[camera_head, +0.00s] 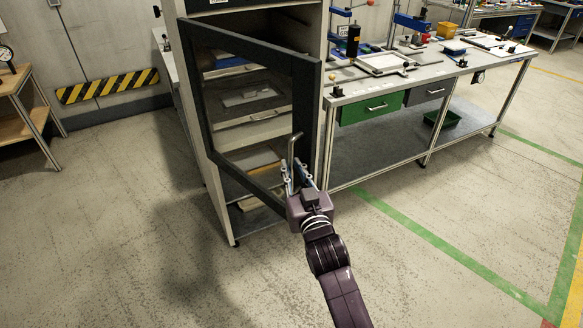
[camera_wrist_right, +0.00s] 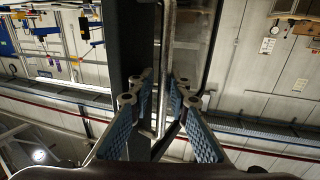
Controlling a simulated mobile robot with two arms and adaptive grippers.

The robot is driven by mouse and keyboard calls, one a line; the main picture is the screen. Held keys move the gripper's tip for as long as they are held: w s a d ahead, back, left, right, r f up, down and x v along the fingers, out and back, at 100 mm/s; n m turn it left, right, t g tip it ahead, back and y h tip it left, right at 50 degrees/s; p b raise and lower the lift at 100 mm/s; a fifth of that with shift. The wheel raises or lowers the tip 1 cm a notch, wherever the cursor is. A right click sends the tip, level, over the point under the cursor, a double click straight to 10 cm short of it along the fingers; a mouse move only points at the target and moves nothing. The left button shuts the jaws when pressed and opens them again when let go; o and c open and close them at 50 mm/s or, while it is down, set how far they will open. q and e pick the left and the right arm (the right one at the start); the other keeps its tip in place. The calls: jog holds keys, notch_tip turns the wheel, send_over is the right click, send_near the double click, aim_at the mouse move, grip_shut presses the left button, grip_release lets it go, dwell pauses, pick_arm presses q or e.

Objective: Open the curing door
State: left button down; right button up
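The curing door (camera_head: 306,110) is a dark frame with a clear pane on the tall grey cabinet (camera_head: 312,25). It stands partly open, its handle edge swung out to the right and shelves showing through the pane. A metal bar handle (camera_head: 292,148) is on that edge; it also shows in the right wrist view (camera_wrist_right: 168,40). My right gripper (camera_head: 298,172) is at the handle's lower part. In the right wrist view, its blue-padded fingers (camera_wrist_right: 164,90) lie on either side of the bar with gaps visible, so it looks open. My left gripper is not in view.
A workbench (camera_head: 375,95) with green and grey drawers stands right of the cabinet. A wooden shelf table (camera_head: 14,82) is at the far left. A yellow-black striped barrier (camera_head: 108,86) is on the back wall. The floor before the cabinet is clear.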

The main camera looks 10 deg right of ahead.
jog(key=shift+s+a, duration=0.1)
jog(key=shift+s, duration=0.5)
jog(key=s+d, duration=0.1)
jog(key=s, duration=1)
jog(key=shift+d, duration=0.15)
jog(key=shift+w, duration=0.1)
